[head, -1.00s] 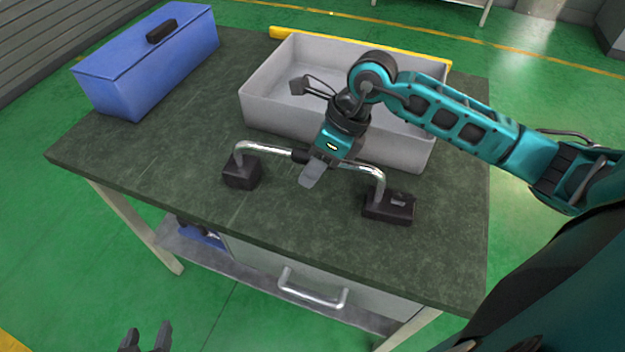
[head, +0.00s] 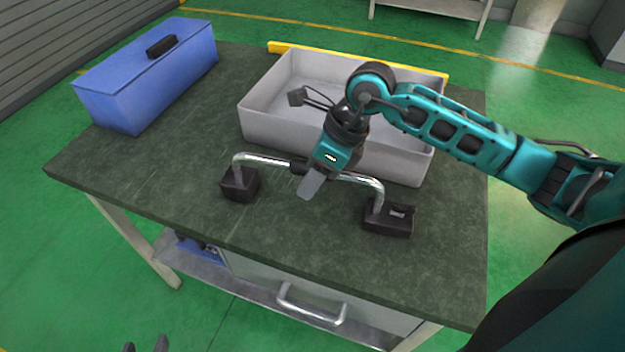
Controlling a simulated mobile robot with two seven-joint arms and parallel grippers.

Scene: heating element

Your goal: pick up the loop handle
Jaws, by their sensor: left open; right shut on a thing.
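The loop handle (head: 262,158) is a bent silver bar with a dark middle grip and a black block at each end. It is at the front of the dark green table top, in front of the grey tray. My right gripper (head: 312,183) comes down from above and is shut on the handle's middle; its fingers partly hide the grip. I cannot tell whether the black end blocks touch the table. My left gripper (head: 146,346) shows only as fingertips at the bottom edge, open and well away from the handle.
The grey tray (head: 262,122) stands behind the handle, under my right arm. A blue box (head: 150,85) with a black lid handle is at the back left. A yellow bar (head: 285,47) lies behind the tray. The table top (head: 140,175) is bare at left. A drawer (head: 310,300) is below.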

